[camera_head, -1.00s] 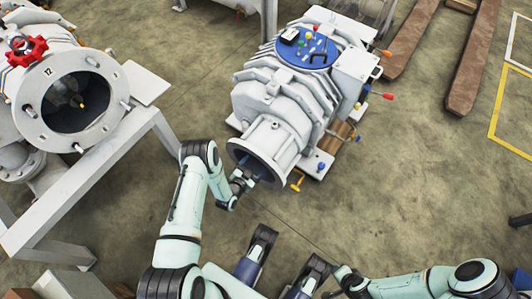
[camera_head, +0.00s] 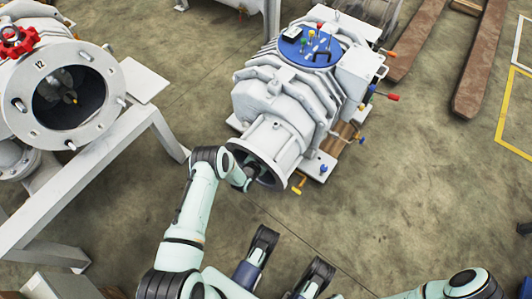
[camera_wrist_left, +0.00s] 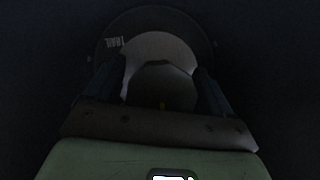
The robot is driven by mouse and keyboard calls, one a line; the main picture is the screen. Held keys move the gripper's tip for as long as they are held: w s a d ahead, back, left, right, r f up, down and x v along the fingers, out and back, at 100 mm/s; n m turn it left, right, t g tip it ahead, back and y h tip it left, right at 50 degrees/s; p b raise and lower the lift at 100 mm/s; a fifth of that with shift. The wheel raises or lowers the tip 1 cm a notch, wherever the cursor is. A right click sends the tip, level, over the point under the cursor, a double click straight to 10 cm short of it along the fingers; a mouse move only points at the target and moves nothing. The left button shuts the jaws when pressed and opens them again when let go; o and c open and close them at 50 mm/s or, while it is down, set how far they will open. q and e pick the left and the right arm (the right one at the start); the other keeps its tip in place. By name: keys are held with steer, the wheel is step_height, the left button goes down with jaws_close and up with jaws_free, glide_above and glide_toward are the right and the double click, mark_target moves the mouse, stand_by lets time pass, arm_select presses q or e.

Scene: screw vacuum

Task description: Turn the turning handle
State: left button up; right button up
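The grey screw vacuum pump (camera_head: 285,100) stands in the middle of the head view, its round front flange (camera_head: 262,160) facing me. My left gripper reaches into this flange opening; in the head view its fingers are hidden inside. In the dark left wrist view, my left gripper (camera_wrist_left: 160,92) has its fingers apart on either side of a grey angular part (camera_wrist_left: 163,85). My right gripper is not in view.
A second machine with a large flange marked 12 (camera_head: 18,110) and a red handwheel (camera_head: 17,41) stands on a white frame (camera_head: 100,170) at the left. A yellow lever (camera_head: 298,184) sits beside the pump's flange. Open concrete floor (camera_head: 420,190) lies at the right.

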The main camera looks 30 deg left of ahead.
arm_select(q)
steer(key=c, duration=0.8)
steer(key=shift+o, duration=0.2)
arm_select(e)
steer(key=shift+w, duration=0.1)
arm_select(q)
steer(key=shift+m+y+p, duration=0.45)
steer(key=shift+m+y, duration=0.05)
steer(key=shift+m, duration=0.4)
steer(key=shift+m+y, duration=0.4)
steer(key=shift+m, duration=0.1)
steer(key=shift+a+m+t+y, duration=0.1)
steer(key=shift+m+t+y, duration=0.35)
steer(key=shift+m, duration=0.35)
steer(key=shift+a+m+y, duration=0.1)
steer(key=shift+m+y, duration=0.35)
steer(key=shift+m, duration=0.45)
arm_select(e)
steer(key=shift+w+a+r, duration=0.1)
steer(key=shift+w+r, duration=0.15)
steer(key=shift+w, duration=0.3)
arm_select(q)
steer(key=shift+r+t, duration=0.1)
steer(key=shift+t, duration=0.15)
